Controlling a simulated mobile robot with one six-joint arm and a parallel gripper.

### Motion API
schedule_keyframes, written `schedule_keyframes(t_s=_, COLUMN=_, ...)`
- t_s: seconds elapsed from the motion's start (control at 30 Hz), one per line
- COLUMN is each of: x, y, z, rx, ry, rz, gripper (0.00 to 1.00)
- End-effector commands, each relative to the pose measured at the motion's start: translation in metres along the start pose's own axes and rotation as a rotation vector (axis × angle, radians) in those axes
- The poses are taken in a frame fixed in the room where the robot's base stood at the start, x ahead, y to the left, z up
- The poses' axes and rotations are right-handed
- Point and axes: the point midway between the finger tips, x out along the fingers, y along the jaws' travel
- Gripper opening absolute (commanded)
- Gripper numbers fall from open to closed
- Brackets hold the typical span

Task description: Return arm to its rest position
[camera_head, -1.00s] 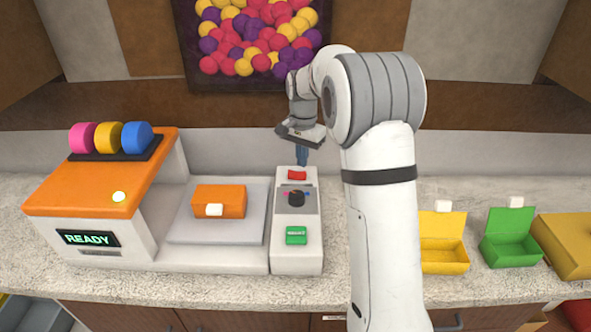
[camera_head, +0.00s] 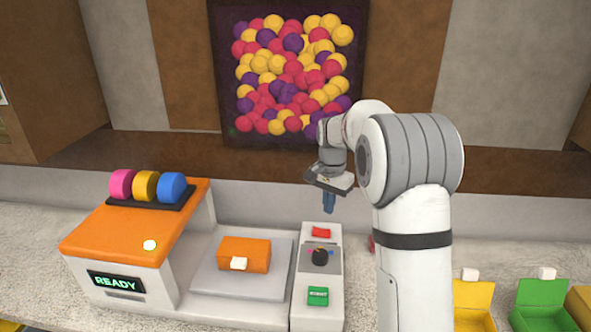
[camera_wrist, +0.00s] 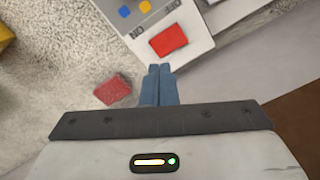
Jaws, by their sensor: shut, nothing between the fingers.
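My gripper (camera_head: 328,203) is shut and empty, hanging fingers down just above the back end of the white control panel (camera_head: 302,312). It also shows in the wrist view (camera_wrist: 160,70), its two blue fingers together and pointing at the panel's end. The panel carries a red button (camera_head: 321,232), a dark knob (camera_head: 320,256) and a green button (camera_head: 318,296). The red button also shows in the wrist view (camera_wrist: 168,40), just beyond the fingertips. The fingers look apart from it.
An orange machine (camera_head: 115,241) with a READY display stands left, beside a grey plate (camera_head: 215,281) bearing a closed orange box (camera_head: 244,255). A small red block (camera_wrist: 113,92) lies on the counter beside the panel. Open yellow (camera_head: 473,297) and green (camera_head: 541,293) boxes stand right.

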Motion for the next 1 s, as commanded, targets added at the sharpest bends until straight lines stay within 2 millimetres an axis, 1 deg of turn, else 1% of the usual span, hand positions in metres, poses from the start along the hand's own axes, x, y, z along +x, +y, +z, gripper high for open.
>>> schedule_keyframes(t_s=0.07, x=-0.007, y=0.004, z=0.005, rx=-0.014, ry=0.007, rz=-0.006, gripper=0.0)
schedule_keyframes(t_s=0.17, x=-0.022, y=0.016, z=0.019, rx=-0.056, ry=0.022, rz=-0.018, gripper=0.0)
schedule_keyframes(t_s=0.3, x=-0.046, y=0.042, z=0.049, rx=-0.146, ry=0.053, rz=-0.039, gripper=0.0)
schedule_keyframes(t_s=0.4, x=-0.059, y=0.062, z=0.073, rx=-0.213, ry=0.076, rz=-0.052, gripper=0.0)
schedule_keyframes(t_s=0.53, x=-0.071, y=0.089, z=0.104, rx=-0.301, ry=0.108, rz=-0.067, gripper=0.0)
schedule_keyframes(t_s=0.63, x=-0.077, y=0.111, z=0.129, rx=-0.368, ry=0.134, rz=-0.077, gripper=0.0)
schedule_keyframes(t_s=0.77, x=-0.079, y=0.138, z=0.161, rx=-0.455, ry=0.169, rz=-0.087, gripper=0.0)
schedule_keyframes(t_s=0.9, x=-0.074, y=0.168, z=0.195, rx=-0.548, ry=0.208, rz=-0.096, gripper=0.0)
schedule_keyframes(t_s=1.0, x=-0.067, y=0.186, z=0.216, rx=-0.609, ry=0.234, rz=-0.099, gripper=0.0)
